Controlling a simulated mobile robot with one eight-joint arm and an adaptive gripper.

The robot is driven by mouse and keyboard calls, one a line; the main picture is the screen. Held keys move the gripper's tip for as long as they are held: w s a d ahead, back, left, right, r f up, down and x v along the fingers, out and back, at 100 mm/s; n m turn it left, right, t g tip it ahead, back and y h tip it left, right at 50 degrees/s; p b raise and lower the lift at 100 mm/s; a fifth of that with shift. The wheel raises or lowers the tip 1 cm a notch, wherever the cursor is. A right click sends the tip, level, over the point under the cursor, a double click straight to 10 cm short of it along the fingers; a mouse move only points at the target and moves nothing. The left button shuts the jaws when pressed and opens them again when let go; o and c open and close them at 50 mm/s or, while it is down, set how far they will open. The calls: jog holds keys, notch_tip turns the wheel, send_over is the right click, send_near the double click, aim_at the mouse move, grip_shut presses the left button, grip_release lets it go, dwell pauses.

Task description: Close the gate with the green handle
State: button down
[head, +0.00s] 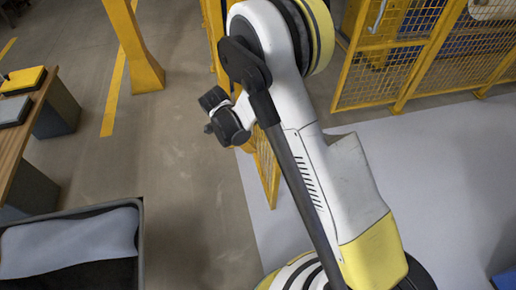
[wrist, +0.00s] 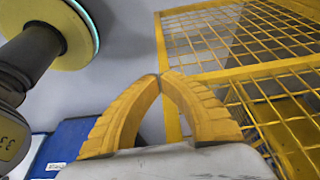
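No green handle shows in either view, so I cannot tell which panel is its gate. In the head view, a narrow yellow mesh panel (head: 267,172) stands edge-on behind my white and yellow arm, which hides part of it. Yellow mesh fence panels (head: 398,72) stand at the upper right. In the wrist view, my gripper (wrist: 160,76) has its two yellow ridged fingers meeting at the tips, with nothing seen between them. A yellow mesh panel (wrist: 235,72) is just beyond them to the right; contact is not clear. I cannot make out my gripper in the head view.
A yellow post (head: 135,50) stands at the upper left. A wooden table (head: 25,130) is at the left edge, a grey bin (head: 140,235) at the lower left. A blue labelled object (wrist: 75,145) shows at the wrist view's lower left. Floor (head: 195,190) between is clear.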

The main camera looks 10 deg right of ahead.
jog(key=d+f+b, duration=0.5)
jog(key=d+f, duration=0.2)
jog(key=shift+w+f, duration=0.2)
jog(key=shift+f, duration=0.2)
jog(key=shift+d, duration=0.1)
